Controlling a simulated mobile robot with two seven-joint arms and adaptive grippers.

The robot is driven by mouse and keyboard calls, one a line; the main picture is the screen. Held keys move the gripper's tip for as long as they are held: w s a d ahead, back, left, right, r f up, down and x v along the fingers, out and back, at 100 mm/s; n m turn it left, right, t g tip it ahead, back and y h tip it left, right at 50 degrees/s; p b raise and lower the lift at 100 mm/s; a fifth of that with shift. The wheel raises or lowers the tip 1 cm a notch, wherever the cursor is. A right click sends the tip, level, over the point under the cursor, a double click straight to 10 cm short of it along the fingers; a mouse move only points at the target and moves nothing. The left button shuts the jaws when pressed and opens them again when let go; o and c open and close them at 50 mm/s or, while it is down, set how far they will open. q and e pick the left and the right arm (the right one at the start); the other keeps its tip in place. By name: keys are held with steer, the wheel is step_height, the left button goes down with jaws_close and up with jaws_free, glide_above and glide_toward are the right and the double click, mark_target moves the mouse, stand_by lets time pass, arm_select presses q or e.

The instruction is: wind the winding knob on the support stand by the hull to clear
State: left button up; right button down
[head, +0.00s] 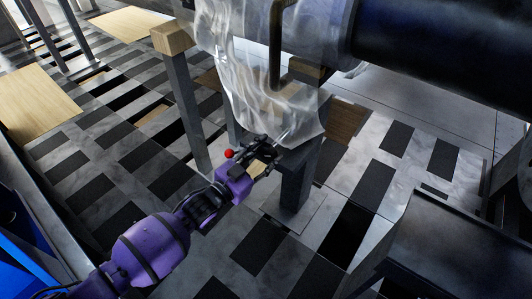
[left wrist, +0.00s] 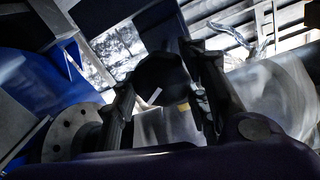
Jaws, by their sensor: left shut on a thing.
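The support stand is a dark post (head: 295,184) on a flat base, beside the dark hull (head: 440,45). My left gripper (head: 266,152) reaches up to the stand's upper part from the lower left. In the left wrist view, its two fingers (left wrist: 166,105) are on either side of a dark round knob (left wrist: 160,78) with a pale mark at its lower edge; the gripper is shut on it. In the head view the knob is mostly hidden by the fingers. A small red ball (head: 228,153) shows beside the gripper. My right gripper is out of view.
A crumpled translucent sheet (head: 240,60) hangs just above and behind the gripper. Another wood-topped post (head: 185,100) stands to the left. A dark box-like unit (head: 450,240) is at lower right. Patterned floor lies open around the stand.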

arm_select(q)
steer(key=shift+d, duration=0.1)
steer(key=o, duration=1.1)
steer(key=shift+o, duration=0.2)
steer(key=shift+s, duration=0.2)
steer(key=v, duration=1.1)
steer(key=shift+s+a, duration=0.25)
steer(key=shift+a, duration=0.1)
